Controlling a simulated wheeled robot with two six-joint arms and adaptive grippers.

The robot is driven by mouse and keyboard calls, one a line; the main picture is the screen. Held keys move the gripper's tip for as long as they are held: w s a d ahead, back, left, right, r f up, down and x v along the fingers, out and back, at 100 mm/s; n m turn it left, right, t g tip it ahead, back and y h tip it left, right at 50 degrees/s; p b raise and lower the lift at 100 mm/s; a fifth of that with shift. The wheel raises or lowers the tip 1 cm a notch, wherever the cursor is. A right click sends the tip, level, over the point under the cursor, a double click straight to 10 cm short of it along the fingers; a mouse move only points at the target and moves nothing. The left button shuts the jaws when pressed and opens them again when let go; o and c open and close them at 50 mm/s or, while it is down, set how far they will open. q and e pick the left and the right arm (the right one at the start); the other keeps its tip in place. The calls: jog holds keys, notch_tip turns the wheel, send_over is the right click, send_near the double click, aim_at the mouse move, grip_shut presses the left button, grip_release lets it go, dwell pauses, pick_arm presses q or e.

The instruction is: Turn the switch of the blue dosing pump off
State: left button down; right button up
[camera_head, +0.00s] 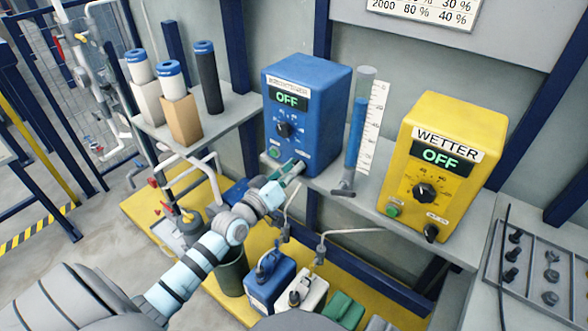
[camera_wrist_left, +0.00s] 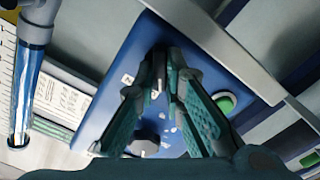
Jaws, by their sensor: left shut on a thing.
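The blue dosing pump (camera_head: 309,105) stands on the shelf, its display (camera_head: 288,98) reading OFF in green. Its dark dial (camera_head: 285,130) is below the display and a green button (camera_head: 275,152) is at lower left. My left gripper (camera_head: 297,167) is at the lower right of the pump's front. In the left wrist view, its fingers (camera_wrist_left: 160,72) are shut on the small switch at the pump face (camera_wrist_left: 118,75); the fingers mostly hide the switch. The dial (camera_wrist_left: 147,142) and green button (camera_wrist_left: 225,103) show beside them. My right gripper is not in view.
A yellow WETTER pump (camera_head: 477,130), also reading OFF, stands to the right. A glass tube with blue liquid (camera_head: 356,135) stands between the pumps. Filter cartridges (camera_head: 208,80) stand at left. Canisters (camera_head: 270,284) sit below the shelf.

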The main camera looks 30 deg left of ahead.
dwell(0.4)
pick_arm(q)
jog(key=c, duration=1.7)
grip_release()
